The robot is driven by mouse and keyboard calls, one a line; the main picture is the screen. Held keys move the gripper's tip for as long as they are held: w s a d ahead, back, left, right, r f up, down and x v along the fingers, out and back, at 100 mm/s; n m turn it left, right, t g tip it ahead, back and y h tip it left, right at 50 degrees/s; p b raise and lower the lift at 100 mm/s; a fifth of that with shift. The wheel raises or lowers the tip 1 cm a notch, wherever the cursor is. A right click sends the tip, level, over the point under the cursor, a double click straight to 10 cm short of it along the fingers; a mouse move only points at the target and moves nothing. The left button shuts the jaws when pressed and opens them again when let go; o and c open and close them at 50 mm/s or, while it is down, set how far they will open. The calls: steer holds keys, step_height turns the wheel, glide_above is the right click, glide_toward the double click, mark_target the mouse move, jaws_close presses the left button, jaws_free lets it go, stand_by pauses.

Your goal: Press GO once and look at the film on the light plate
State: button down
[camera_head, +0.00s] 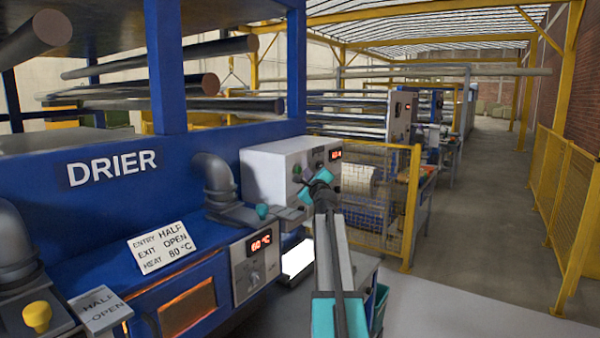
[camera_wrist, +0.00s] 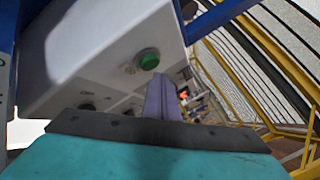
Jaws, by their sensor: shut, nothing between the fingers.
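The grey-white control box (camera_head: 270,178) stands at the right end of the drier, with a red display (camera_head: 335,155) and knobs or buttons on its face. In the wrist view a green button (camera_wrist: 149,61) sits on the box face; its label is too small to read. My gripper (camera_wrist: 162,82) is shut and empty, its fingertips just below and right of the green button, seemingly apart from it. In the head view my gripper (camera_head: 308,190) is in front of the box and hides part of its face. The bright white light plate (camera_head: 298,258) is below the box; no film is discernible on it.
The blue drier (camera_head: 110,205) fills the left, with a 60 °C display (camera_head: 261,243), a sign reading entry half, exit open, heat 80 °C (camera_head: 160,247), and grey pipes. A yellow mesh guard (camera_head: 380,190) stands behind my arm. The aisle floor (camera_head: 480,220) at right is clear.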

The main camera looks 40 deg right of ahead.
steer(key=shift+w+a+p, duration=0.2)
steer(key=shift+w+p, duration=0.6)
steer(key=shift+w, duration=0.1)
stand_by(1.9)
steer(key=shift+s, duration=0.15)
stand_by(0.3)
steer(key=shift+s+d+b, duration=0.2)
steer(key=shift+s+b, duration=0.2)
steer(key=shift+s, duration=0.3)
steer(key=shift+s, duration=0.1)
steer(key=shift+s+d+b, duration=0.2)
steer(key=shift+s+b, duration=0.15)
steer(key=shift+s, duration=0.45)
steer(key=shift+s+d+b, duration=0.2)
steer(key=shift+s+b, duration=0.15)
steer(key=shift+s, duration=0.4)
steer(key=shift+s+d+b, duration=0.2)
steer(key=shift+s+b, duration=0.15)
steer(key=shift+s, duration=0.45)
